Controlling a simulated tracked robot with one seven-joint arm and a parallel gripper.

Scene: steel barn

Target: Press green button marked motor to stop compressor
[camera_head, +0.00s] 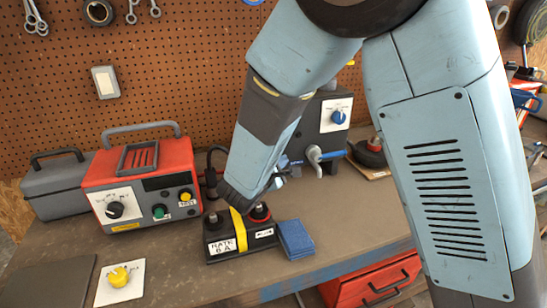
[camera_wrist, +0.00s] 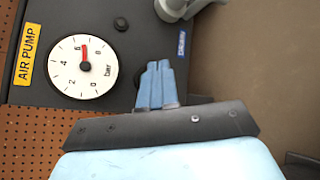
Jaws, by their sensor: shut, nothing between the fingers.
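The dark grey air pump (camera_head: 312,137) stands at the back of the bench, partly hidden behind my arm. It has a blue knob and a blue-handled lever. In the wrist view, the pump (camera_wrist: 35,92) shows a yellow AIR PUMP label and a round gauge (camera_wrist: 72,65) with its red needle near 6 bar. No green button shows on the visible part of the pump. A green button (camera_head: 159,211) is on the red box (camera_head: 148,168); its marking is too small to read. My gripper (camera_wrist: 157,66) is shut and empty, close in front of the pump's face.
A black battery (camera_head: 240,246) with a yellow strap and a blue cloth (camera_head: 296,240) lie in front of the pump. A grey case (camera_head: 54,186) stands left of the red box. A white plate with a yellow knob (camera_head: 119,278) is at the front left. Pegboard closes the back.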

